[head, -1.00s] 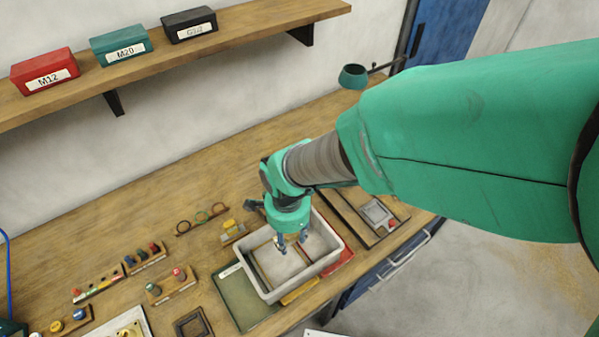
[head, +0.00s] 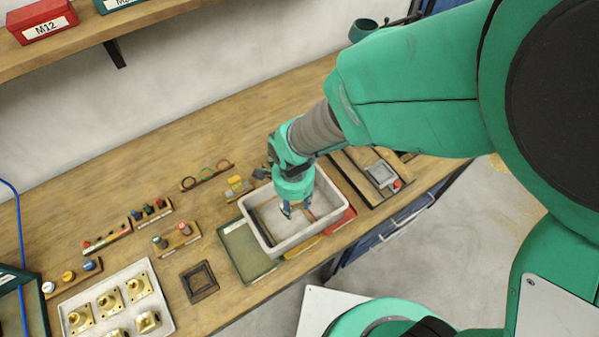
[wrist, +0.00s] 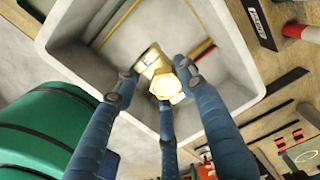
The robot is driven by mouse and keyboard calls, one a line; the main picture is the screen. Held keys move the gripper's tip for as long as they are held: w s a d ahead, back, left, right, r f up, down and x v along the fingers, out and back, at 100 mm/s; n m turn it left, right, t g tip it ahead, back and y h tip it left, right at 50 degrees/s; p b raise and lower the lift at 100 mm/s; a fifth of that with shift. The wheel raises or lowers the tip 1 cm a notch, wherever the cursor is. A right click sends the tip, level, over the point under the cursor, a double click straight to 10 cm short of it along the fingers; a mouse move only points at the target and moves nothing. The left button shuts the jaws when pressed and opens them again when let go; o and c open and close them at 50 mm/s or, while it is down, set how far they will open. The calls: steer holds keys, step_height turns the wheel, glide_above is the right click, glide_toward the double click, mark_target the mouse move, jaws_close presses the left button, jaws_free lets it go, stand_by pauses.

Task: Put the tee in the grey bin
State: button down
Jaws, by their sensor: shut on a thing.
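My gripper (head: 295,210) points down over the grey bin (head: 258,237), with its fingers reaching inside the bin's outline. In the wrist view my gripper (wrist: 158,90) has its fingers closed around a brass piece, the tee (wrist: 163,80). The tee is between the fingertips, with the bin's floor behind it. The bin's pale wall (wrist: 75,70) surrounds it in that view. The tee is hard to make out in the head view. I cannot tell whether it touches the bin's floor.
A pale tray (head: 133,269) with several brass fittings stands at the lower left. A green mat (head: 243,252) lies left of the bin, and a red one (head: 344,219) shows at its right. Small racks stand behind. A square black frame (head: 199,282) lies left of the mat.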

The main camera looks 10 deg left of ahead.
mark_target(295, 211)
steer(key=shift+f+b, duration=0.35)
steer(key=shift+f, duration=1.5)
steer(key=shift+f+b, duration=0.3)
steer(key=shift+f, duration=0.3)
steer(key=c, duration=1)
jaws_free()
steer(key=shift+c, duration=0.2)
steer(key=shift+r, duration=0.15)
step_height(295, 211, up, 13)
steer(key=p, duration=0.2)
steer(key=shift+p, duration=0.3)
